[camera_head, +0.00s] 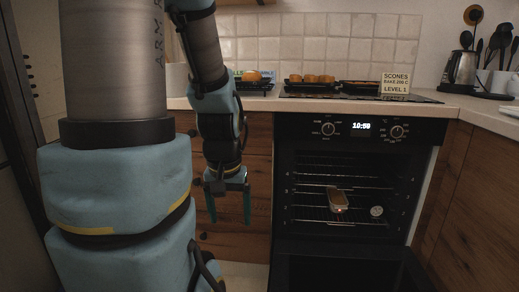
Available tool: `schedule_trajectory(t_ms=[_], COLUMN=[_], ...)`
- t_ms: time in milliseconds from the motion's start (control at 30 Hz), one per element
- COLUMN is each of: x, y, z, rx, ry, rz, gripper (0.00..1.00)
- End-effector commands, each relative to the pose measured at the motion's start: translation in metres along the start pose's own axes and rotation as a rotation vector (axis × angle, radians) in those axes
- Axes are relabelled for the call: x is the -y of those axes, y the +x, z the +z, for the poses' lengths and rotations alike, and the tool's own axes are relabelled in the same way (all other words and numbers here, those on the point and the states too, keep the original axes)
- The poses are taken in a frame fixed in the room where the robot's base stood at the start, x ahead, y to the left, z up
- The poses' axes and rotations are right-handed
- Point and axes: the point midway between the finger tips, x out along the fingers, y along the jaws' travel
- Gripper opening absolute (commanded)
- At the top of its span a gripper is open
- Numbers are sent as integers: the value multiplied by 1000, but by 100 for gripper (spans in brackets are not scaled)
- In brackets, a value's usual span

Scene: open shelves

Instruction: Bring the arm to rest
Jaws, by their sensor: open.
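My arm hangs in the left half of the head view, with its blue-covered links in front of the wooden cabinet. My gripper (229,205) points down at the arm's end, its two green fingers apart and nothing between them. It is left of the oven and clear of it.
The oven (284,185) has its door down and an elongated item (338,200) on a rack (325,208). Trays of baked goods (312,80) and a scones sign (395,83) stand on the counter (262,104). A kettle (461,69) stands at the right.

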Motion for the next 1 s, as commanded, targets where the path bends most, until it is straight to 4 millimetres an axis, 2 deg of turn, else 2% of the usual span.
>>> schedule_trajectory(t_ms=[33,500,600,800,1000], x=[0,-1,-1,-1,-1], y=[-32,-174,-198,-223,-224], z=[-5,-24,-28,-31,-31], rx=[0,-1,-1,-1,-1], ry=[0,-1,-1,-1,-1], rz=[0,0,0,0,0], gripper=[84,84,84,84,84])
